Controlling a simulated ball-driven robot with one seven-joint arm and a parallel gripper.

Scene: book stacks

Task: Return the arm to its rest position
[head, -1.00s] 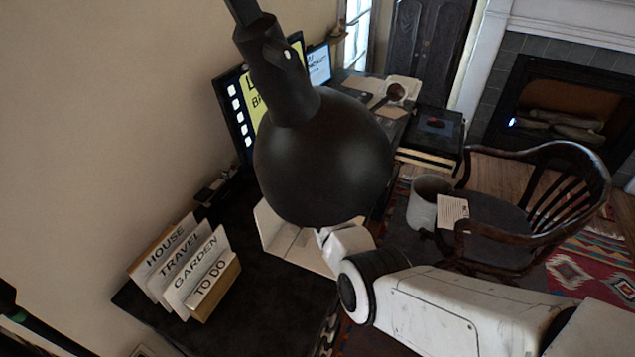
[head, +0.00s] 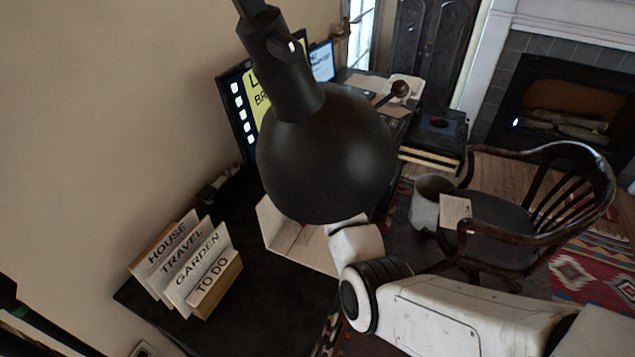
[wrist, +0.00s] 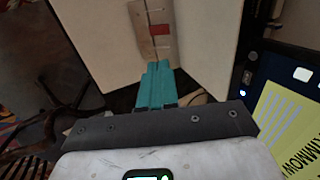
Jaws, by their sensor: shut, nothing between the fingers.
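My gripper (wrist: 157,75) shows in the wrist view with its teal fingers together and nothing between them. It points at a pale, open, book-like thing (wrist: 222,38) with a strip bearing a red patch; I cannot tell whether they touch. In the head view my white arm reaches in from the lower right. Its far end goes behind a large black lamp, which hides my gripper there.
The black lamp (head: 330,160) hangs over the dark desk (head: 265,300). An open pale thing (head: 290,240) lies beneath it. Labelled card dividers (head: 185,265) stand at left. Monitors stand behind the lamp. A wooden chair (head: 560,165) and a grey bin (head: 428,205) are at right.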

